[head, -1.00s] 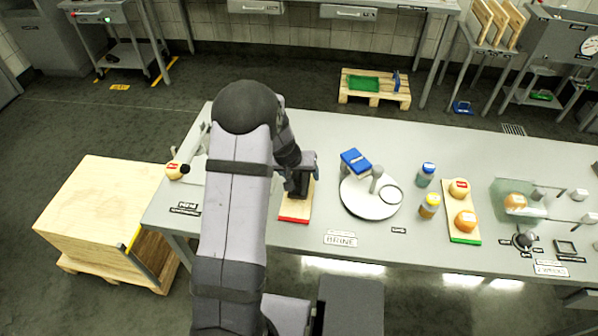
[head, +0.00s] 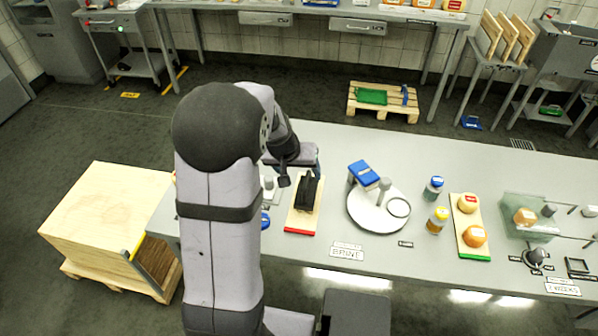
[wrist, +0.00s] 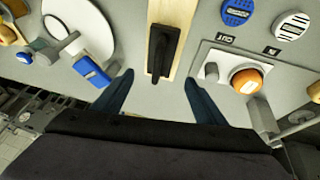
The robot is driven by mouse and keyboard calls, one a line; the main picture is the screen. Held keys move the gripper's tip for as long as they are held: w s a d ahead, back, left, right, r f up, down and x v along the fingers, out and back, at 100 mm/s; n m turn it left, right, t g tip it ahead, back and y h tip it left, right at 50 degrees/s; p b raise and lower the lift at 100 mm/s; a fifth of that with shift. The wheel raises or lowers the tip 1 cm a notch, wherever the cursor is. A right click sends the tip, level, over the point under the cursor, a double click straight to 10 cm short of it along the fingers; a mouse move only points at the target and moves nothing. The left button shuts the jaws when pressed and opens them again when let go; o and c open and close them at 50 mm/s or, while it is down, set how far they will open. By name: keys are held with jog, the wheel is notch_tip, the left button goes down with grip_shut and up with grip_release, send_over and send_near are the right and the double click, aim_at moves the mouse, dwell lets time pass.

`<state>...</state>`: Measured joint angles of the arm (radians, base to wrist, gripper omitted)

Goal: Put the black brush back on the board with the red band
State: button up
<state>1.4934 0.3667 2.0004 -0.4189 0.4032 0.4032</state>
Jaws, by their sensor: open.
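The black brush (head: 309,190) lies on the light wooden board with the red band (head: 303,222). In the wrist view the brush (wrist: 163,52) rests along the narrow board (wrist: 155,16), apart from my fingers. My gripper (wrist: 158,80) is open and empty, its two blue fingertips spread to either side of the brush's near end. In the head view my gripper is at the far end of the board, partly hidden behind my arm.
Right of the board stands a round white plate (head: 371,220) with a blue-topped fixture (head: 365,174). Further right are bottles and a green-banded board (head: 473,253) with two cheeses. A control panel with an orange knob (wrist: 246,80) sits beside the brush's board.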

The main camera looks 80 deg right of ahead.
jog(key=shift+a+r, duration=0.2)
jog(key=shift+r, duration=0.15)
jog(key=w+a+n+t+y, duration=0.2)
jog(key=w+a+n, duration=0.6)
jog(key=w+a, duration=1.3)
jog(key=w+a+f+n+y, duration=0.1)
jog(key=a+n, duration=0.8)
jog(key=a, duration=1.7)
jog(key=shift+n+y, duration=0.3)
jog(key=shift+y, duration=0.6)
jog(key=shift+w, duration=0.15)
